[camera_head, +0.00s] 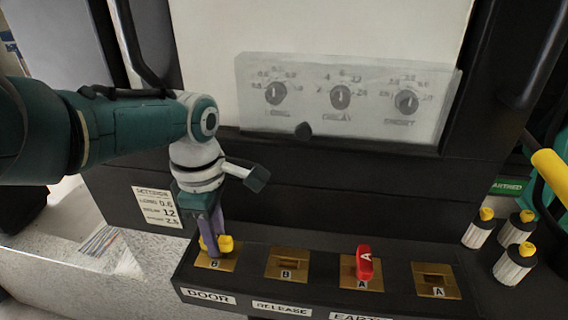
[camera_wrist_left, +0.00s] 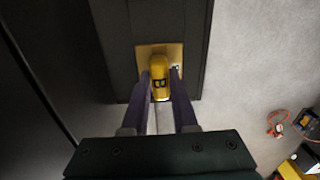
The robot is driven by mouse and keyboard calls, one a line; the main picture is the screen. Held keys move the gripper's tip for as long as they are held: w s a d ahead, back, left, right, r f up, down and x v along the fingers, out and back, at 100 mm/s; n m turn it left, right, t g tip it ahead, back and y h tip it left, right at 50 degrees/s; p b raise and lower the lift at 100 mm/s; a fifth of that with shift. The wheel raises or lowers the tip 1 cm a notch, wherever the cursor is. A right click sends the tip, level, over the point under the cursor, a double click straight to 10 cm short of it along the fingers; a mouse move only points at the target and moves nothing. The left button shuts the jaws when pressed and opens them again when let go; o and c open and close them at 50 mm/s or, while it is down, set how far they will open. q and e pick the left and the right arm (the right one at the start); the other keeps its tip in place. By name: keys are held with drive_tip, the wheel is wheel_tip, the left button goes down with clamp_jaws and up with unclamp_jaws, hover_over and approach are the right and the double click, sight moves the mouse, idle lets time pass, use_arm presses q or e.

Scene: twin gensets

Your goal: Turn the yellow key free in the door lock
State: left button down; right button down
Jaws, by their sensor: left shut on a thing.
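The yellow key (camera_head: 226,243) sits in the brass door lock (camera_head: 213,264) at the left end of the dark lock panel, above the DOOR label (camera_head: 209,297). My left gripper (camera_head: 212,246) comes down from above with its purple fingers at the key. In the left wrist view the fingers (camera_wrist_left: 160,85) stand on either side of the yellow key (camera_wrist_left: 160,78), shut on it. The key's shaft is hidden. The brass plate (camera_wrist_left: 172,50) shows behind the key. My right gripper is in neither view.
A red key (camera_head: 364,263) stands in the third lock. The second lock (camera_head: 287,264) and fourth lock (camera_head: 436,280) hold no key. A clear cover over three dials (camera_head: 345,120) is on the wall behind. Several white posts with yellow tops (camera_head: 515,264) stand at the right.

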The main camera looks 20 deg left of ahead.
use_arm(q)
drive_tip(key=c, duration=0.6)
unclamp_jaws()
wheel_tip(320, 180, up, 8)
drive_tip(key=p, duration=0.7)
drive_tip(key=shift+f+p, duration=0.1)
drive_tip(key=shift+p, duration=0.3)
drive_tip(key=shift+f, duration=0.1)
